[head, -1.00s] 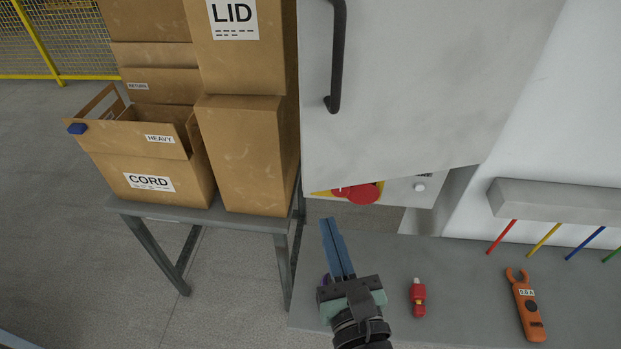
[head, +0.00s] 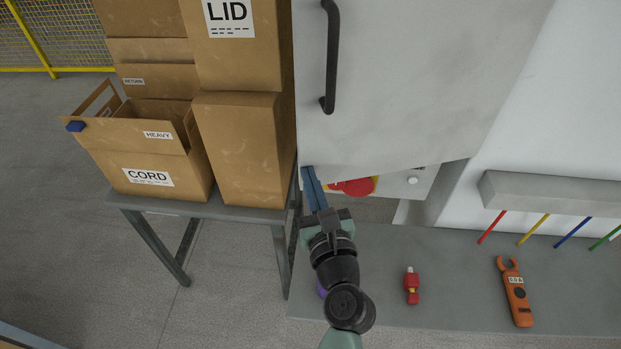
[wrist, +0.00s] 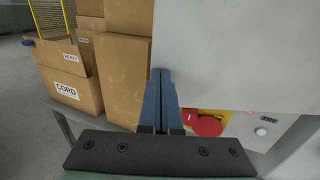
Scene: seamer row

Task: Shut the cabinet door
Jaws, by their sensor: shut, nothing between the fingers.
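The light grey cabinet door (head: 410,85) stands ajar in the head view, with a dark vertical handle (head: 331,58) near its left edge. Under its lower edge a red stop button (head: 354,186) and a white knob (head: 412,180) show on the cabinet front. My gripper (head: 310,172) is shut and empty, its blue fingers together at the door's lower left corner. In the wrist view the gripper (wrist: 161,75) overlaps the left edge of the door (wrist: 235,55); I cannot tell whether it touches.
Cardboard boxes (head: 240,145) stand on a grey table (head: 235,213) close to the left of my gripper. On the grey bench (head: 450,310) lie a small red tool (head: 411,287) and an orange clamp meter (head: 516,293). Coloured rods hang from a grey bar (head: 560,195) at right.

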